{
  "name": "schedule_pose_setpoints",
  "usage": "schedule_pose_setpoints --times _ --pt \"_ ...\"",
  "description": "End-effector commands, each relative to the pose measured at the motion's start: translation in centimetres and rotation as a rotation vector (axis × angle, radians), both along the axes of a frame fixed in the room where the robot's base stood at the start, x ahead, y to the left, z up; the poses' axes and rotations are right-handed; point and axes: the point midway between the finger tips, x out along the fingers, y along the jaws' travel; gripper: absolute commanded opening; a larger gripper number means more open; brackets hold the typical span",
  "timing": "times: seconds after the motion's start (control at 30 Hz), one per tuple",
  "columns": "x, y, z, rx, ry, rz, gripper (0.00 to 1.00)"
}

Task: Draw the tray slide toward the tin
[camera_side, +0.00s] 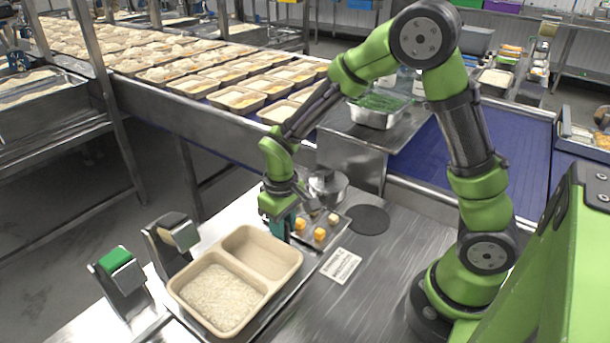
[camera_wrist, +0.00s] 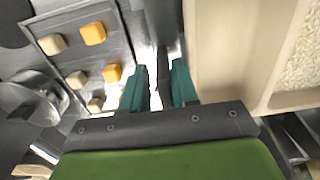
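A beige two-compartment tray (camera_side: 282,284) with rice in its near-left compartment sits on a flat metal piece (camera_side: 290,300), which may be the tray slide. Its beige wall also shows at right in the wrist view (camera_wrist: 222,60). A shallow metal tin (camera_side: 338,232) holding orange and pale cubes lies just beyond it, and at left in the wrist view (camera_wrist: 125,45). My gripper (camera_side: 284,230) points down between tray and tin. In the wrist view its teal fingers (camera_wrist: 157,88) are apart, with a dark upright bar (camera_wrist: 163,72) between them and visible gaps; contact is unclear.
A round metal pot (camera_side: 327,187) stands behind the tin, with a dark round disc (camera_side: 370,220) to its right. A white label (camera_side: 341,266) lies on the bench. Two upright metal holders, one green-topped (camera_side: 115,257), stand left of the beige tray.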

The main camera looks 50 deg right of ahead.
Motion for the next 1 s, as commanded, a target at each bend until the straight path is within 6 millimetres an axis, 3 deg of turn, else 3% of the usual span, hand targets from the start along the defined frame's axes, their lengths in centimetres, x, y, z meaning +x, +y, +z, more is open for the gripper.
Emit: schedule_pose_setpoints --times 0.17,0.33,0.8,1.0 --pt "0.1 -0.2 0.2 -0.002 -0.002 -0.003 0.23" --pt "0.2 -0.1 2.1 -0.001 -0.006 -0.002 0.23" --pt "0.1 0.0 13.1 0.000 -0.007 -0.001 0.23" --pt "0.1 0.0 16.0 0.000 -0.003 -0.002 0.23"
